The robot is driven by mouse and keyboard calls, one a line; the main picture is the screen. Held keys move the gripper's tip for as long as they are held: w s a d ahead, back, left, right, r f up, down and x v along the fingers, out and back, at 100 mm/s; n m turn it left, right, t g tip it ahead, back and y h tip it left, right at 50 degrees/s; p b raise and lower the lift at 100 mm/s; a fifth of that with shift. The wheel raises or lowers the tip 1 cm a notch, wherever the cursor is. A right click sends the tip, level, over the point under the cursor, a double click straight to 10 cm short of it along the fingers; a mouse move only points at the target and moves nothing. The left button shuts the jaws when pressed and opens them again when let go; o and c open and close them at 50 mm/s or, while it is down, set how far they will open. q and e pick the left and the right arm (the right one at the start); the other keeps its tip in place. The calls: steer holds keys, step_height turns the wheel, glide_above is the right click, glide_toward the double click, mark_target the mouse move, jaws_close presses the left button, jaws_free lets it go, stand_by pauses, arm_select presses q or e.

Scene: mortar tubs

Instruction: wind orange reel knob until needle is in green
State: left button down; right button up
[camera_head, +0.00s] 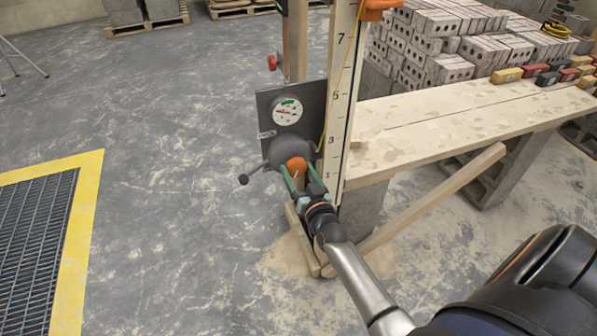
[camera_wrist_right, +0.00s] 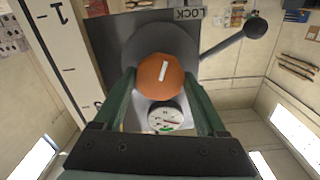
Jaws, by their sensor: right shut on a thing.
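The orange reel knob (camera_head: 297,164) sits on a dark round reel (camera_head: 291,149) on a grey plate beside the numbered board. My right gripper (camera_head: 299,178) has its green fingers on either side of the knob, shut on it. In the right wrist view the knob (camera_wrist_right: 160,82) fills the space between the fingers and shows a tilted white mark. The white gauge (camera_head: 287,111) is above the reel, with a green arc along its top. Its red needle lies roughly level, apparently below the green; its exact tip is too small to tell. My left gripper is out of view.
A lever with a black ball end (camera_head: 243,179) sticks out left of the reel, near a LOCK label (camera_wrist_right: 188,14). A yellow cord runs down the numbered board (camera_head: 341,90). A plank bench (camera_head: 450,125) with bricks behind stands to the right.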

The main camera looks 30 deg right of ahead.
steer(key=shift+m, duration=0.3)
steer(key=shift+c, duration=0.2)
steer(key=m, duration=0.5)
steer(key=shift+p, duration=0.4)
steer(key=m, duration=0.6)
steer(key=o, duration=1.3)
steer(key=v, duration=1.2)
steer(key=shift+s, duration=0.3)
